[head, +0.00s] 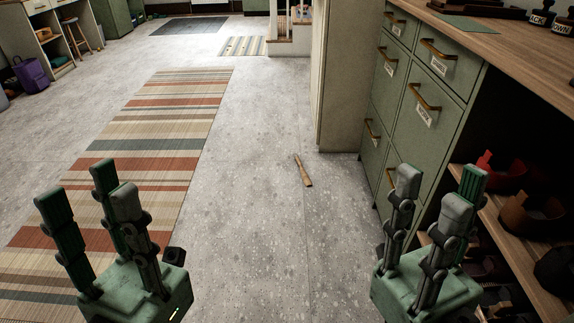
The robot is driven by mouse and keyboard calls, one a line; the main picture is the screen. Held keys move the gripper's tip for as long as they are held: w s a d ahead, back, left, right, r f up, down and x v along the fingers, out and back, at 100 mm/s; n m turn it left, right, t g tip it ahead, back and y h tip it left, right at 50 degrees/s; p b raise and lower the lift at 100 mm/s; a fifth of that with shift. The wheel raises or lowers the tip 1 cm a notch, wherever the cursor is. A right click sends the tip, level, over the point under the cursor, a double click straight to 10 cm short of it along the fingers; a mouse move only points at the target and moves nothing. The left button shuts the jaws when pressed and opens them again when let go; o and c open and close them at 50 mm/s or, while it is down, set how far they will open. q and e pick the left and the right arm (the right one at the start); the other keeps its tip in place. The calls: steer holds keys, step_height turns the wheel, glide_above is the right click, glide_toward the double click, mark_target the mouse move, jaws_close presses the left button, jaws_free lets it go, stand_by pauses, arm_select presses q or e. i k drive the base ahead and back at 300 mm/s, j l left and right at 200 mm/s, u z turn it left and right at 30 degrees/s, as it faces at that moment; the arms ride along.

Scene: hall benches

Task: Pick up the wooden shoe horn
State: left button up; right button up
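A narrow wooden shoe horn (303,171) lies on the grey speckled floor in the middle of the head view, in front of the base of a pale wall end. Nothing covers it. My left gripper (108,192) is at the lower left, over the striped runner, with its fingers spread and nothing between them. My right gripper (440,185) is at the lower right, in front of the green drawers, with its fingers apart and empty. Both grippers are well apart from the shoe horn, which lies farther off, between them.
Green drawers (426,90) with brass handles and a wooden top stand at the right. Open shelves (545,275) below hold shoes. A striped runner (150,140) lies on the left. A purple bag (32,75) and a stool (76,38) are at the upper left. The floor around the shoe horn is clear.

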mark_target(306, 178)
steer(key=i+j+u, duration=0.25)
steer(key=i, duration=0.7)
steer(key=i+u, duration=0.3)
steer(key=i, duration=0.65)
steer(key=i+j+z, duration=0.1)
steer(key=i+z, duration=0.4)
steer(key=i+j+z, duration=0.2)
steer(key=i+z, duration=0.15)
steer(key=z, duration=0.15)
steer(key=i+j+z, duration=0.65)
steer(key=j+z, duration=0.3)
steer(key=i+j+z, duration=0.15)
steer(key=j+z, duration=0.35)
